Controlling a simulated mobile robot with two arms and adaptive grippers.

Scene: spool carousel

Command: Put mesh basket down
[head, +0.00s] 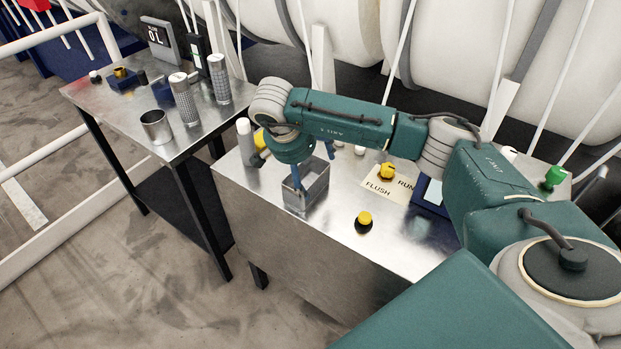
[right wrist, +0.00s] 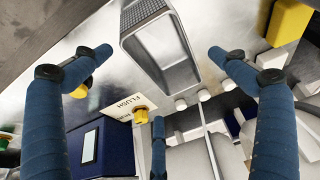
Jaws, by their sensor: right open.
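The mesh basket (head: 314,192) is a small grey open-topped metal box. It stands upright on the steel bench top (head: 345,222), near its front left edge. My right gripper (head: 313,163) is open, with its blue fingers pointing down at the basket; one finger overlaps the near wall. In the right wrist view the basket (right wrist: 180,48) lies between the spread fingers (right wrist: 159,58), with gaps on both sides. One end of it shows a dark perforated panel. Whether any finger touches it, I cannot tell. My left gripper is not in view.
A FLUSH/RUN plate with a yellow knob (head: 387,172), a yellow button (head: 364,219) and a blue screen box (head: 432,192) are on the bench. A side table (head: 200,137) at left holds mesh cylinders and a metal cup (head: 156,128). Large white spools stand behind.

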